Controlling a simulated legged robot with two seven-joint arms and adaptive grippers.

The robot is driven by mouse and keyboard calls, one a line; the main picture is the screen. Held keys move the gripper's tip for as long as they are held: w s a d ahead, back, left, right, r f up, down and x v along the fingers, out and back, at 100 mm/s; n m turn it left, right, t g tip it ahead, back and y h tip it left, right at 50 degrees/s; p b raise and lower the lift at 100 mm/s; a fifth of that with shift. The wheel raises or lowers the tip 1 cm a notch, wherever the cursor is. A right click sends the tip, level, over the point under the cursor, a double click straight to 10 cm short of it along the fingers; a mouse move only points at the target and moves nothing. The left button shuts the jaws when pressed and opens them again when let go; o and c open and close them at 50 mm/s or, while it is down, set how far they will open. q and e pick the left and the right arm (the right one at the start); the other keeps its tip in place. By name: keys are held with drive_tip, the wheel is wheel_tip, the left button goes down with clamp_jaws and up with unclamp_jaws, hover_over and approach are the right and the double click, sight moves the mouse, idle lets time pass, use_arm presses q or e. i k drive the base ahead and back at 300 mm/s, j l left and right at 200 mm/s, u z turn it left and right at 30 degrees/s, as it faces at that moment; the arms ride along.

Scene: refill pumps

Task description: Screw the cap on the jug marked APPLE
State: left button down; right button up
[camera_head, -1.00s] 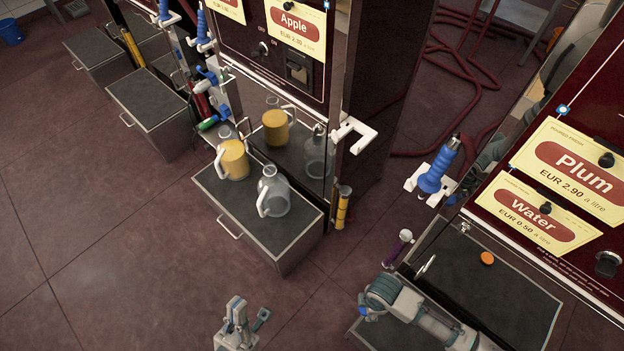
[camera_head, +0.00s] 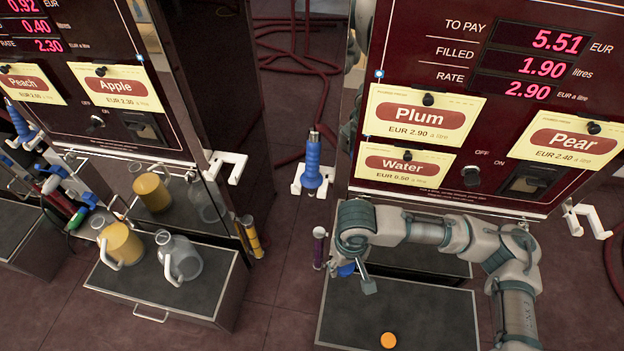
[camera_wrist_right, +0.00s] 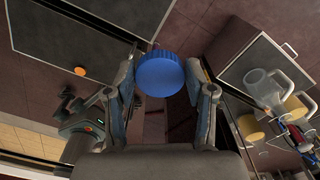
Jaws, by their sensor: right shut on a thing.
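My right gripper (camera_wrist_right: 161,80) is shut on a blue ribbed cap (camera_wrist_right: 160,75), held in the air between its fingertips. In the head view the blue cap (camera_head: 346,270) shows partly behind my right gripper (camera_head: 357,272), near the left end of the right pump's shelf. A jug with yellow liquid (camera_head: 121,243) and a clear jug (camera_head: 180,258) stand side by side on the left pump's shelf, left of the gripper. They also show in the wrist view, the clear jug (camera_wrist_right: 263,90) and the yellow jug (camera_wrist_right: 297,106). No marking is readable on either jug. My left gripper is out of view.
An orange cap (camera_head: 388,340) lies on the right shelf (camera_head: 440,315). An Apple sign (camera_head: 115,86) hangs on the left pump. A blue nozzle (camera_head: 312,165) hangs in a white bracket between the pumps. A yellow cylinder (camera_head: 252,237) stands beside the left shelf. A floor gap separates the shelves.

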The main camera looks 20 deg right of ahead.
sight(116, 239)
drive_tip(key=i+j, duration=0.15)
drive_tip(key=j, duration=0.2)
drive_tip(key=i+j, duration=0.2)
drive_tip(key=j, duration=0.2)
drive_tip(key=i+j+u, duration=0.1)
drive_tip(key=j, duration=0.25)
drive_tip(key=i+j, duration=0.2)
drive_tip(key=j, duration=0.2)
drive_tip(key=i+j, duration=0.2)
drive_tip(key=j, duration=0.15)
drive_tip(key=i+j, duration=0.15)
drive_tip(key=j, duration=0.2)
drive_tip(key=u, duration=0.05)
